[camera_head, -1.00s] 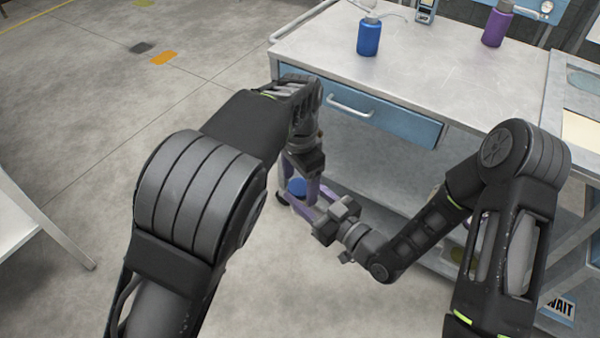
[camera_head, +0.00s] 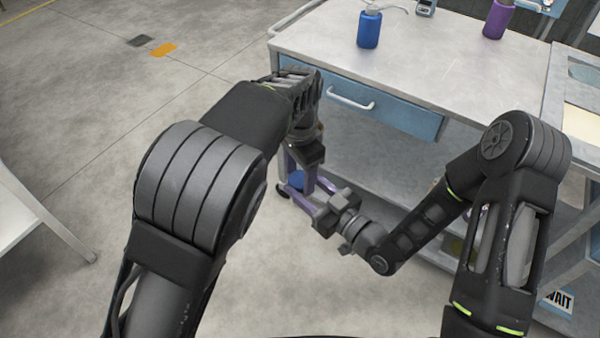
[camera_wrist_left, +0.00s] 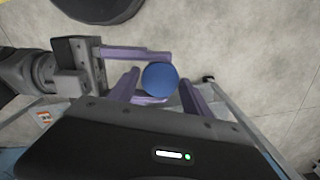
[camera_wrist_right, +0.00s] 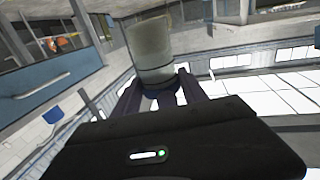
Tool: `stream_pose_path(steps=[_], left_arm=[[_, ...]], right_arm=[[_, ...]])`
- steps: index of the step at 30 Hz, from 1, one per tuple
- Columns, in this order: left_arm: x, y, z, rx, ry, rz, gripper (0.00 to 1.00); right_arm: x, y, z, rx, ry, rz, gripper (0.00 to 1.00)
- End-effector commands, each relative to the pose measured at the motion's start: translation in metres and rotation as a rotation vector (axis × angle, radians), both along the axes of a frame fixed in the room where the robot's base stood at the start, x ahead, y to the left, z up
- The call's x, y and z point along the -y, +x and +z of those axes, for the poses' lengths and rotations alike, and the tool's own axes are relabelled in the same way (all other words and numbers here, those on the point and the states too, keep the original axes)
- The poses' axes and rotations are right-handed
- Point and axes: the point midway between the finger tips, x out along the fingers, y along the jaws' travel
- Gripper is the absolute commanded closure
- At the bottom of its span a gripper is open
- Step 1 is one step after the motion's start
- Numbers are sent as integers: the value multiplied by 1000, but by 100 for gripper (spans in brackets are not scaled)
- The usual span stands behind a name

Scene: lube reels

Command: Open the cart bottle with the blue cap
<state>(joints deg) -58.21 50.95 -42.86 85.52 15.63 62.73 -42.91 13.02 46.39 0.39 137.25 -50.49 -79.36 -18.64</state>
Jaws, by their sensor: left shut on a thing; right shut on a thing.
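The cart bottle's blue cap (camera_wrist_left: 160,79) shows round from above in the left wrist view; a little of the cap (camera_head: 296,179) also shows in the head view. My left gripper (camera_wrist_left: 158,92) comes from above and is shut on the cap. My right gripper (camera_wrist_right: 158,92) comes from the side and is shut on the bottle below the cap. Its exact grip line is hidden. The right gripper's purple fingers (camera_wrist_left: 137,54) also show in the left wrist view.
The cart top (camera_head: 440,70) stands behind the grippers, with a blue drawer (camera_head: 385,113) and a lower shelf. A blue bottle (camera_head: 369,28) and a purple bottle (camera_head: 497,20) stand on top. Open floor (camera_head: 90,120) lies to the left.

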Motion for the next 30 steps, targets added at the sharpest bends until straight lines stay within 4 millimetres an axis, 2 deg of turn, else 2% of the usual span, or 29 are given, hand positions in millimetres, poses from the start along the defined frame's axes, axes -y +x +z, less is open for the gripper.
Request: stream_pose_path(steps=[5,12,20,21,28,30], left_arm=[[0,0,0,1,0,24,92],[0,1,1,1,-1,276,90],[0,0,1,1,-1,293,91],[0,0,1,1,-1,292,39],[0,0,1,1,-1,290,21],[0,0,1,1,-1,290,21]], right_arm=[[0,0,0,0,0,0,100],[1,0,0,-1,-1,-2,100],[1,0,0,-1,-1,-3,100],[1,0,0,-1,-1,-3,100],[0,0,0,0,0,-1,100],[0,0,0,0,0,-1,100]])
